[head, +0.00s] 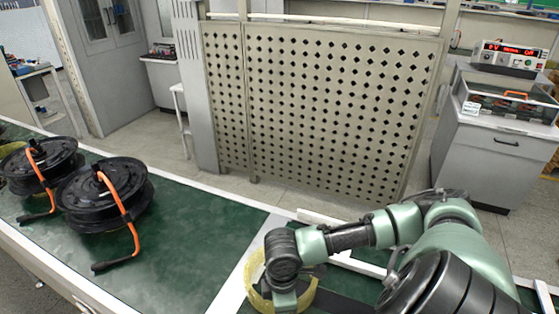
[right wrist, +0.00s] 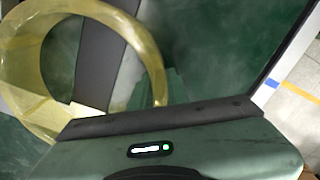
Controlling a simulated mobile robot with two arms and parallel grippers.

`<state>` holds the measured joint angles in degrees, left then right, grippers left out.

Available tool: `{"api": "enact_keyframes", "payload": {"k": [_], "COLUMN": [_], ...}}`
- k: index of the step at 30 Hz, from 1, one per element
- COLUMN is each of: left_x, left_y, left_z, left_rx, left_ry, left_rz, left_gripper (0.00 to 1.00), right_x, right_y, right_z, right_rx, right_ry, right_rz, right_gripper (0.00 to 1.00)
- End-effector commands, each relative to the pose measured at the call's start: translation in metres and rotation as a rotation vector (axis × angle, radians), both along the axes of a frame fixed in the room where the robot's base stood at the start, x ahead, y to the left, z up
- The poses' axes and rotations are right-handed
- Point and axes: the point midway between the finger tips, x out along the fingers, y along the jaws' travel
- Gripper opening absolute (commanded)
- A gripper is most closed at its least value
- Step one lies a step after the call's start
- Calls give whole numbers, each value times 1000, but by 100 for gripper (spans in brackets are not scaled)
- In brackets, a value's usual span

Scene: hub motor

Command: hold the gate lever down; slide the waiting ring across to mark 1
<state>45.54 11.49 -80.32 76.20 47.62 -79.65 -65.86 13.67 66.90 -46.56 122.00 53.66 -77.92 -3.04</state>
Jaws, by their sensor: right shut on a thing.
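A translucent yellow ring (head: 254,290) lies at the bottom of the head view, at the white strip across the green conveyor. It also shows in the right wrist view (right wrist: 152,62), at the upper left. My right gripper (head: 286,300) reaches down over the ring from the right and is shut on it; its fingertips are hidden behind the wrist. My left gripper is not in view. I cannot make out the gate lever or mark 1.
Two black hub motors (head: 103,194) with orange cables stand on the green conveyor (head: 185,245) at the left. The belt between them and the ring is clear. A perforated panel (head: 320,105) stands behind the conveyor. A grey cabinet (head: 490,160) stands at the right.

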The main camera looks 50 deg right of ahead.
Motion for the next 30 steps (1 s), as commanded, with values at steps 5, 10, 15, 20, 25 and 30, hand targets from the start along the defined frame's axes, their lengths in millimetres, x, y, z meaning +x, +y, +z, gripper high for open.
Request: {"api": "enact_keyframes", "payload": {"k": [5, 10, 15, 20, 25, 30], "left_x": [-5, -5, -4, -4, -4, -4], "left_y": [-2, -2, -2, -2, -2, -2], "left_z": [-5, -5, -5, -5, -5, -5], "left_rx": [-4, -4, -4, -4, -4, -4], "left_ry": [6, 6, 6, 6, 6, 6], "left_rz": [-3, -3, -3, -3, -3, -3], "left_gripper": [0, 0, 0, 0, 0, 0], "right_x": [-8, -16, -21, -21, -21, -25], "right_y": [-4, -6, -7, -7, -8, -10], "right_z": [-1, -1, -1, -1, -1, -1], "right_rx": [-1, -1, 0, 0, 0, 0], "right_ry": [-2, -2, -2, -3, -2, -4], "right_rz": [1, 0, 0, 0, 0, 0], "right_gripper": [0, 0, 0, 0, 0, 21]}}
